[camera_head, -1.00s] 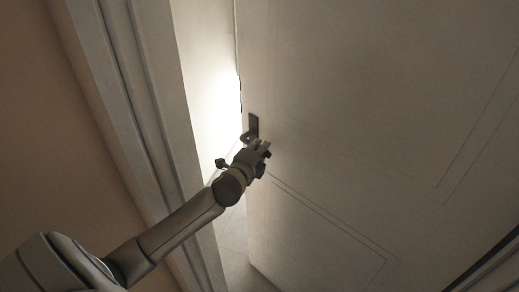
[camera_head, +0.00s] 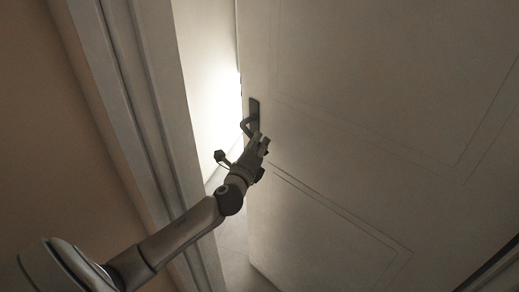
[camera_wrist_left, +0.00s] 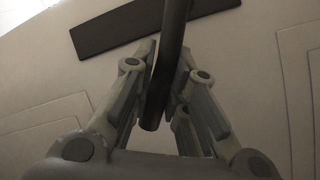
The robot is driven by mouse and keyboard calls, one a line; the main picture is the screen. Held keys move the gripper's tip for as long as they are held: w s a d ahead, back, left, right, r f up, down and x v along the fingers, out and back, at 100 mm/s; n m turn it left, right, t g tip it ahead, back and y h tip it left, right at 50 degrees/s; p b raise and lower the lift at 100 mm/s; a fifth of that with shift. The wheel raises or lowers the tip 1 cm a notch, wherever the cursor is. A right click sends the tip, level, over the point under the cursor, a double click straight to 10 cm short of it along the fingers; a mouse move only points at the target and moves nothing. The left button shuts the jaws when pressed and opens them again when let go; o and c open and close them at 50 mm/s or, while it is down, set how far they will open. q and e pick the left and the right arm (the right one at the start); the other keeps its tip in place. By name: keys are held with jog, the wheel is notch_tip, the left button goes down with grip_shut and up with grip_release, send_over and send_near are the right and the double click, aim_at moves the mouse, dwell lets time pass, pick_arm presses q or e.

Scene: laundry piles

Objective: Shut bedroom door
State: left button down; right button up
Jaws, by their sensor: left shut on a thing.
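The pale bedroom door (camera_head: 350,130) fills the middle and right of the head view and stands ajar, with a bright gap between its left edge and the frame. Its dark handle plate (camera_head: 254,110) and lever handle (camera_head: 246,126) sit near that edge. My left gripper (camera_head: 259,140) is at the handle. In the left wrist view, the gripper (camera_wrist_left: 165,85) is shut on the dark lever (camera_wrist_left: 170,60), which passes between the fingers. The dark plate (camera_wrist_left: 105,30) lies behind it on the door. My right gripper is not in view.
The door frame (camera_head: 135,110) runs down the left, beside a brown wall (camera_head: 50,140). Bright light comes through the gap, and a strip of floor (camera_head: 235,245) shows below it. A dark edge (camera_head: 490,265) shows at the lower right.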

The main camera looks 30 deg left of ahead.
pick_arm(q)
jog(key=shift+a+f+m+t+b, duration=0.3)
jog(key=shift+f+m+b, duration=0.25)
jog(key=shift+b, duration=0.2)
jog(key=shift+r, duration=0.1)
